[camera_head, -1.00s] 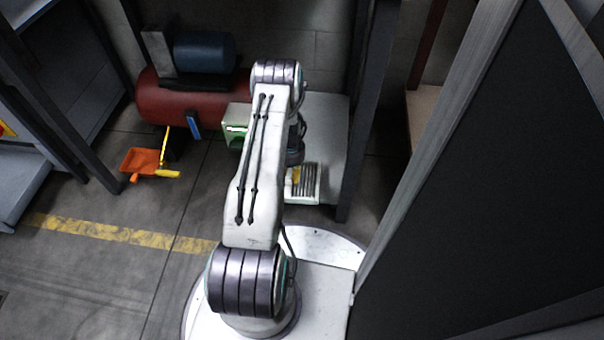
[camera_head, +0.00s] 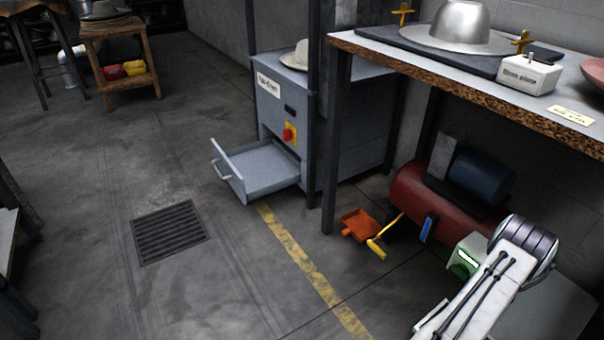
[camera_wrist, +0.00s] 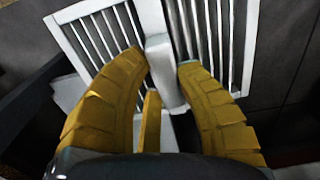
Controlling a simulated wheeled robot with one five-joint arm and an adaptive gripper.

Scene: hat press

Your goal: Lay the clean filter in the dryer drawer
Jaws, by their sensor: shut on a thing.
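The filter (camera_wrist: 155,25) is a white frame with slats and a raised middle bar, seen in the wrist view. My gripper (camera_wrist: 163,62) has yellow fingers on both sides of that bar and is shut on it. In the head view my gripper is hidden and only part of my arm shows at lower right. The dryer drawer (camera_head: 262,170) is a grey tray pulled out of the grey dryer cabinet (camera_head: 350,125). The drawer looks empty and lies well to the left of my arm.
A workbench (camera_head: 480,95) with a metal hat form stands at right. Below it are a red tank (camera_head: 425,190) and an orange dustpan (camera_head: 360,224) on the floor. A dark post (camera_head: 336,150) stands beside the cabinet. The floor around the drain grate (camera_head: 168,232) is clear.

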